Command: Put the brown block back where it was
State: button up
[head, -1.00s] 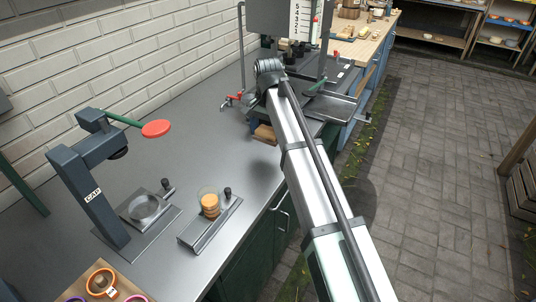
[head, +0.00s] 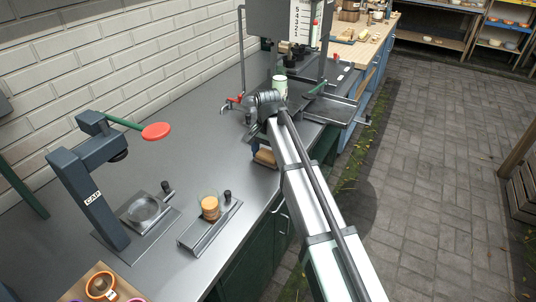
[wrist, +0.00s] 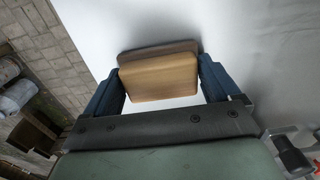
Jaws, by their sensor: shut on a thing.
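The brown block (wrist: 160,80) is between the two blue fingers of my gripper (wrist: 161,72) in the wrist view, one finger at each side. My gripper is shut on it. In the head view the block (head: 265,158) shows below my wrist, over the grey counter (head: 215,150) near its front edge, partly hidden by my arm. I cannot tell whether it touches the counter.
A small metal stand with a glass of orange discs (head: 210,207) is nearer on the counter. A dark lever press (head: 98,195) stands left. A pale green can (head: 280,86) is behind my wrist, by the scaled machine (head: 300,20). The counter's middle is clear.

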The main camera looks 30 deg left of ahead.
aim_at(268, 153)
jog(key=shift+f, duration=0.15)
jog(key=o, duration=0.7)
jog(key=shift+o, duration=0.2)
notch_tip(268, 153, up, 12)
